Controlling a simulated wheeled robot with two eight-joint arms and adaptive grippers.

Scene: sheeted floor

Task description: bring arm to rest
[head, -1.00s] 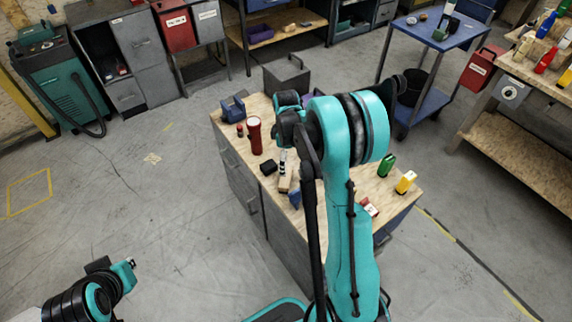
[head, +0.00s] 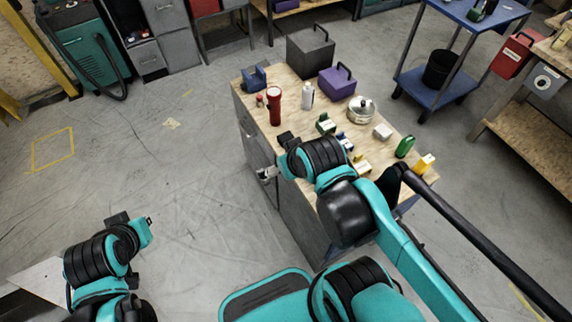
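My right arm comes in from the lower right, bent, with its wrist over the near left edge of the wooden-topped workbench (head: 246,97). My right gripper (head: 266,174) points left, just off the bench's edge by its grey side. It is small, and I cannot tell whether its fingers are open or shut. My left arm is at the lower left, over bare floor. My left gripper (head: 148,229) is partly hidden by its own wrist, and its fingers cannot be made out. I see nothing held in either gripper.
On the bench stand a red flashlight (head: 275,106), a white bottle (head: 308,95), a purple box (head: 337,83), a lidded pot (head: 361,109), a green bottle (head: 404,147) and a yellow bottle (head: 424,164). A blue cart (head: 433,90) stands behind at right.

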